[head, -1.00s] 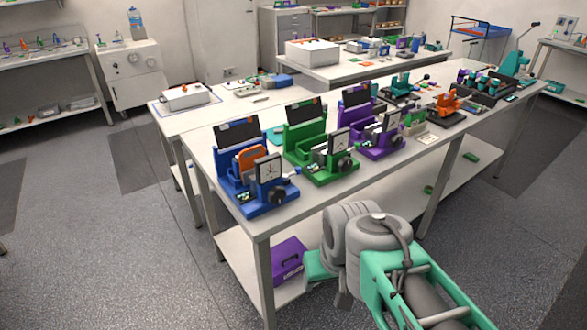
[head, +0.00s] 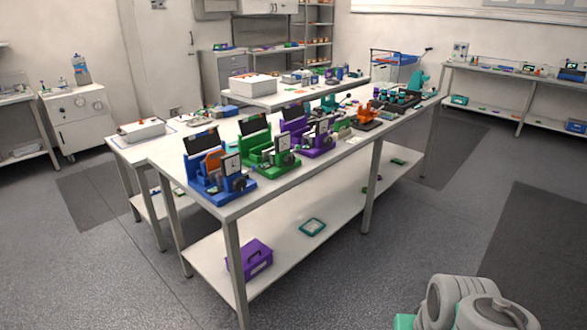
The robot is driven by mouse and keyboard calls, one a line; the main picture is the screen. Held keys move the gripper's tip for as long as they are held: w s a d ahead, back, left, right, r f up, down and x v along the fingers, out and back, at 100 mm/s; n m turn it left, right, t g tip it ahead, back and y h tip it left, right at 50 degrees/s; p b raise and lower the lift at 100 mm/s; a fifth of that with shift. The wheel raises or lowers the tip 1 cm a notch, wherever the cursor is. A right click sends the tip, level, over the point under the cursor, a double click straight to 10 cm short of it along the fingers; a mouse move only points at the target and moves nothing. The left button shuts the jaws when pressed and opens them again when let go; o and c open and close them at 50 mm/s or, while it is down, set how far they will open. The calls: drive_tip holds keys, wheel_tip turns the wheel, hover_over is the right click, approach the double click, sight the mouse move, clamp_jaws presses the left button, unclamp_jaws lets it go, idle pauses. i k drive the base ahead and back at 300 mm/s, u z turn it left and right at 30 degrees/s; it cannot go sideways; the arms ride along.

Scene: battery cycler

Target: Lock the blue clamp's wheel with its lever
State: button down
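The blue clamp (head: 218,188) stands upright on the near left corner of the long table, with an orange block in it and a square dial plate at its front. Its dark wheel (head: 239,182) faces the front right. A lever cannot be made out clearly at this size. My gripper is not clearly visible; only grey and teal links of my arm show at the bottom right, over the floor and well apart from the clamp.
A green clamp (head: 272,158) and a purple clamp (head: 309,140) stand right of the blue one. A purple box (head: 249,261) sits on the table's lower shelf (head: 285,262). The floor (head: 385,235) between my arm and the table is clear.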

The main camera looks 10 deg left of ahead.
sight(252, 166)
drive_tip(key=u, duration=0.35)
drive_tip(key=i, duration=0.25)
drive_tip(key=u, duration=0.9)
drive_tip(key=i, duration=1.35)
drive_tip(key=z, duration=0.45)
